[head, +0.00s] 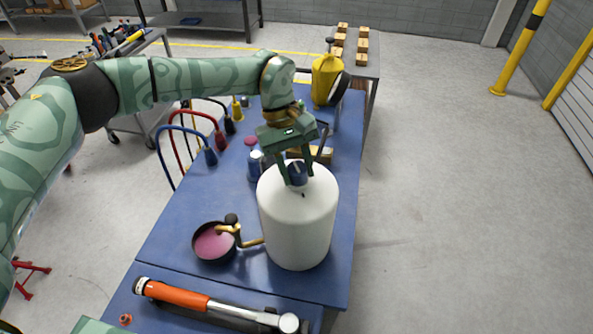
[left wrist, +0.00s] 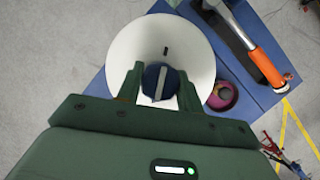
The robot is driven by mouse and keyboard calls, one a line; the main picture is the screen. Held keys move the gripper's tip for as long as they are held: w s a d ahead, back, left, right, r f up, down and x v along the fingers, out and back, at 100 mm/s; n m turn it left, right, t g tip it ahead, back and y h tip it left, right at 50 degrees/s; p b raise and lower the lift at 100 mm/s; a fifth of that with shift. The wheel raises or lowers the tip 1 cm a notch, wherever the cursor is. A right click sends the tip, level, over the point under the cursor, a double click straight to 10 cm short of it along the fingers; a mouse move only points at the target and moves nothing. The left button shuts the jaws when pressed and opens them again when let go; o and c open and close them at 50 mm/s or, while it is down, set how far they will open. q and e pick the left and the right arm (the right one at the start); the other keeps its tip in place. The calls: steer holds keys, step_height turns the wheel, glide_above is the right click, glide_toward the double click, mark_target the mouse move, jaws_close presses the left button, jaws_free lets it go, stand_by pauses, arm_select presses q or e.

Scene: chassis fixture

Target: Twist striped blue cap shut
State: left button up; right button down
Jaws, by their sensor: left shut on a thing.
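The striped blue cap (head: 297,173) sits on top of a large white container (head: 297,225) that stands upright on the blue table. My left gripper (head: 294,170) reaches down from above and is shut on the cap, one finger on each side. In the left wrist view the cap (left wrist: 158,82) shows a pale stripe across its top, between the two green fingers of the gripper (left wrist: 159,88). A small dark mark on the white container (left wrist: 140,45) lies above the cap in that view. My right gripper is not in view.
A dark pan with pink contents (head: 212,243) and a brass crank (head: 240,238) stand left of the container. A torque wrench with an orange handle (head: 178,295) lies in front. A yellow can (head: 325,78) and colored leads (head: 210,157) are farther back. The floor right of the table is clear.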

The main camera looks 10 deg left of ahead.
arm_select(q)
steer(key=shift+f, duration=0.15)
steer(key=o, duration=1.2)
steer(key=shift+o, duration=0.2)
steer(key=shift+w, duration=0.1)
steer(key=shift+r+p, duration=2.2)
steer(key=shift+r, duration=1.45)
steer(key=shift+f, duration=0.1)
